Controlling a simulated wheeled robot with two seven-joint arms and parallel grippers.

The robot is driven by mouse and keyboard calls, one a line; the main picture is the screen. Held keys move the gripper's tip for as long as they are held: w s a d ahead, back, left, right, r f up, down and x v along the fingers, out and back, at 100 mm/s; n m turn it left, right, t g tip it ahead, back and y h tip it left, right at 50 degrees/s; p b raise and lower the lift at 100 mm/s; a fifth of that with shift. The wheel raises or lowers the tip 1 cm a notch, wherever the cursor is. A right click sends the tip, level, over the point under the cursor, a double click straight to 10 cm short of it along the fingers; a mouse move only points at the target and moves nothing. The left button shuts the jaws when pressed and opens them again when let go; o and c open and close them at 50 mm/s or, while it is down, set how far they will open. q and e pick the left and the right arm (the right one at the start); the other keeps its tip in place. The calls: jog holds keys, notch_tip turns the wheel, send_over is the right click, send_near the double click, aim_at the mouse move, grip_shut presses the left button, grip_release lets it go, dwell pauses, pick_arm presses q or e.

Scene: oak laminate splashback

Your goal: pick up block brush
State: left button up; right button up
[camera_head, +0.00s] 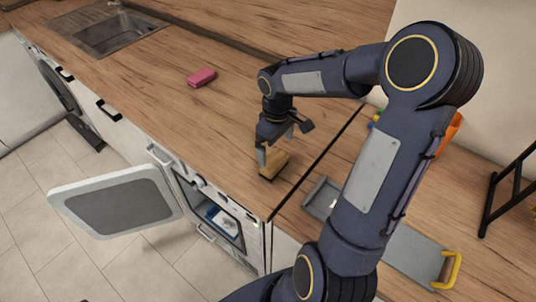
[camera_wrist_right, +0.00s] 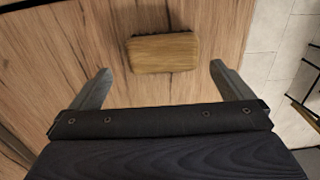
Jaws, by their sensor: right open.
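The block brush (camera_head: 275,165), a small wooden block, lies on the wooden counter near its front edge in the head view. In the right wrist view the brush (camera_wrist_right: 163,52) lies ahead of the fingers, about midway between them. My right gripper (camera_head: 276,150) is at the brush in the head view, one finger overlapping its left side in the picture. In the right wrist view my right gripper (camera_wrist_right: 161,80) is open with nothing between its two grey fingers. I cannot tell whether a finger touches the brush. My left gripper is not in view.
A pink block (camera_head: 201,77) lies farther back on the counter, with a sink (camera_head: 108,35) beyond. An oven door (camera_head: 118,203) hangs open below the counter front. A grey tray with a yellow handle (camera_head: 447,270) lies to the right. Counter left of the brush is clear.

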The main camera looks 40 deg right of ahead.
aim_at(277, 160)
jog(key=f, duration=0.5)
jog(key=f+p, duration=0.1)
jog(key=f, duration=0.1)
jog(key=shift+s+a+f, duration=0.1)
jog(key=shift+s+f, duration=0.1)
jog(key=shift+s, duration=0.1)
